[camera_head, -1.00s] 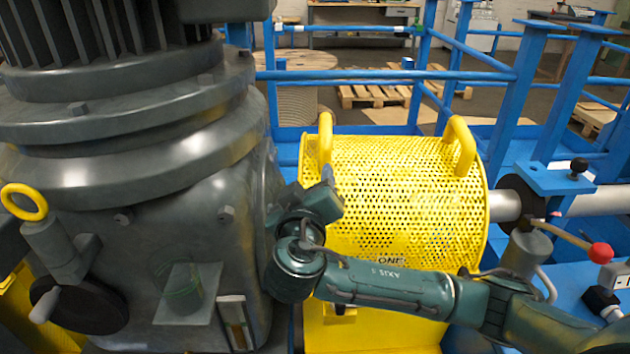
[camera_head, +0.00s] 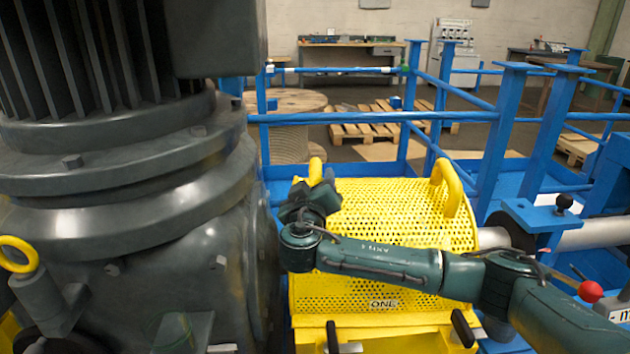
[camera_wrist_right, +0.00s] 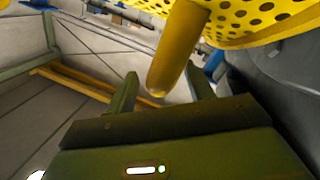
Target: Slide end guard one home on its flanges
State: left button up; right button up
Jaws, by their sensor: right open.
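End guard one is the yellow perforated cover (camera_head: 400,208), marked "ONE" on its front, in the head view. It has a yellow handle at each upper end and stands over the shaft between the grey gearbox and the blue frame. My right gripper (camera_head: 318,182) is at the left handle (camera_head: 315,170). In the right wrist view the open fingers (camera_wrist_right: 160,92) stand either side of the yellow handle (camera_wrist_right: 178,50), whose end hangs between them. I cannot tell whether they touch it. My left gripper is not in view.
The large grey gearbox (camera_head: 130,240) stands close on the left. The right handle (camera_head: 452,190) is free. Black levers (camera_head: 463,328) are at the front below the guard. Blue railings (camera_head: 380,117) stand behind, and a red-knobbed lever (camera_head: 590,291) is at right.

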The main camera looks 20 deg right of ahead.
jog(key=shift+w+d, duration=0.15)
jog(key=shift+w, duration=0.2)
grip_shut()
dwell(0.4)
dwell(0.9)
